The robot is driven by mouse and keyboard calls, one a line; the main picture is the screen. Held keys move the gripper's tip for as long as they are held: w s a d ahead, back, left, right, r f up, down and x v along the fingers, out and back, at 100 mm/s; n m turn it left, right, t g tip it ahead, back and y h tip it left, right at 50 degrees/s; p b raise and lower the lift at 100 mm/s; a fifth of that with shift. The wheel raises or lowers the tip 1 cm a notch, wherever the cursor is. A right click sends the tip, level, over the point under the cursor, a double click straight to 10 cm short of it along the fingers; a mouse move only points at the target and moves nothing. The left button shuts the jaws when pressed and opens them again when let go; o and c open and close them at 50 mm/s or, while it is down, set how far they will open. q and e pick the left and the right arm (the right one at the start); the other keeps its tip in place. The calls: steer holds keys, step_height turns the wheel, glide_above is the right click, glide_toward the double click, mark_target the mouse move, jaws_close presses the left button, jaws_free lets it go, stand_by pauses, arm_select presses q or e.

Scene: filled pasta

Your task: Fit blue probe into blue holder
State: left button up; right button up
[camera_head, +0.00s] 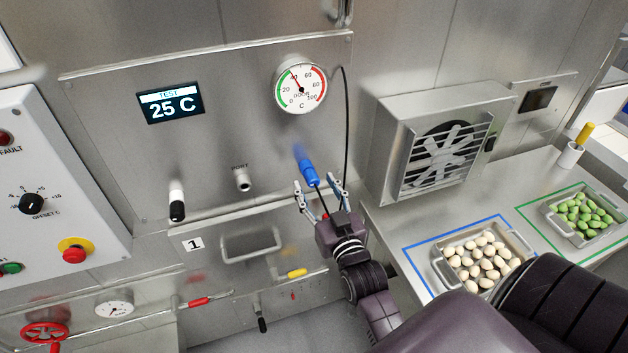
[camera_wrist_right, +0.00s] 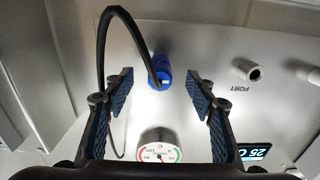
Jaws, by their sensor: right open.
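A blue cylinder (camera_head: 309,172) sticks out from the steel wall panel below the gauge, with a black cable running from its outer end. It also shows between the open fingers in the right wrist view (camera_wrist_right: 160,70). I take it to be the blue probe at the blue holder; I cannot tell the two apart or how deeply the probe sits. My right gripper (camera_head: 322,200) is open and empty, just below and in front of the cylinder, with a visible gap in the wrist view. My left gripper is not in view.
The black cable (camera_head: 346,120) loops down from the dial gauge (camera_head: 300,85) near my right gripper. An empty port tube (camera_head: 242,180) and a white-and-black handle (camera_head: 177,204) stand out to the left. A fan box (camera_head: 395,150) and the counter with trays are on the right.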

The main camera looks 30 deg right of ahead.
steer(key=shift+p+v, duration=0.7)
steer(key=shift+v, duration=1.7)
step_height(320, 180, up, 10)
